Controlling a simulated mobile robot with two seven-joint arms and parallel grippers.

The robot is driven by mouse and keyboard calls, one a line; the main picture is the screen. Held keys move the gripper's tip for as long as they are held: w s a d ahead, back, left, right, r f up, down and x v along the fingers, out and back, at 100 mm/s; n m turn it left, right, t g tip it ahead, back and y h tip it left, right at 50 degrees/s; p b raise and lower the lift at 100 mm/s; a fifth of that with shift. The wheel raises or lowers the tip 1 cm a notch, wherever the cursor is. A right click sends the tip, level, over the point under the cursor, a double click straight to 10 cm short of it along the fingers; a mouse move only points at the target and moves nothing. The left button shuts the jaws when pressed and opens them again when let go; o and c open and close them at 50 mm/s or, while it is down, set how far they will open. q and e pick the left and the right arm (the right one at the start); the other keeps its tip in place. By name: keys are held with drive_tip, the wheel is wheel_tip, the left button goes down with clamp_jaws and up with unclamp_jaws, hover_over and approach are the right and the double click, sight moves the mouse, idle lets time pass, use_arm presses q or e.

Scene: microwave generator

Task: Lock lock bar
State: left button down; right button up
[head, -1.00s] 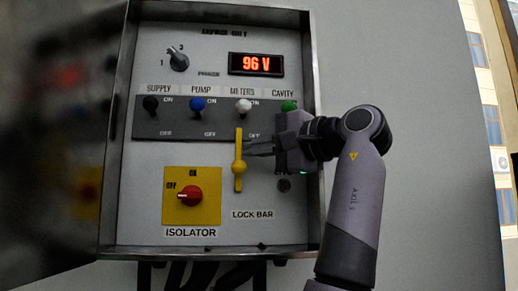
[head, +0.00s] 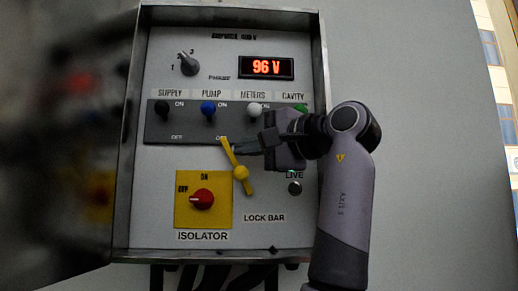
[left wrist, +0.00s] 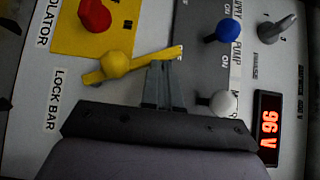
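The yellow lock bar (head: 229,155) with its round knob (head: 241,173) is on the cabinet panel above the LOCK BAR label. My left gripper (head: 240,149) is at the right side of the upper part of the bar. In the left wrist view its fingers (left wrist: 164,82) are together, with their tips at the bar's long end (left wrist: 160,56). The bar seems to lie against the tips rather than between them. My right gripper is not in view.
Supply, pump, meters and cavity toggles sit on a dark plate (head: 180,130) above the bar; my gripper partly covers the cavity end. The red isolator knob (head: 202,199) points to OFF. The display (head: 266,67) reads 96 V. The cabinet's right rim (head: 322,60) is beside my arm.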

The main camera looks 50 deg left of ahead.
use_arm(q)
drive_tip(key=s+a+f+n+h, duration=0.2)
drive_tip(key=s+a+f+h, duration=0.1)
drive_tip(key=s+a+f, duration=0.1)
drive_tip(key=shift+s+f+n+t+p, duration=0.15)
drive_tip(key=shift+s+n+t+p, duration=0.2)
drive_tip(key=shift+s, duration=0.2)
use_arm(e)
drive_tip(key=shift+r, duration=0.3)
use_arm(q)
drive_tip(key=shift+a+f, duration=0.1)
idle(0.3)
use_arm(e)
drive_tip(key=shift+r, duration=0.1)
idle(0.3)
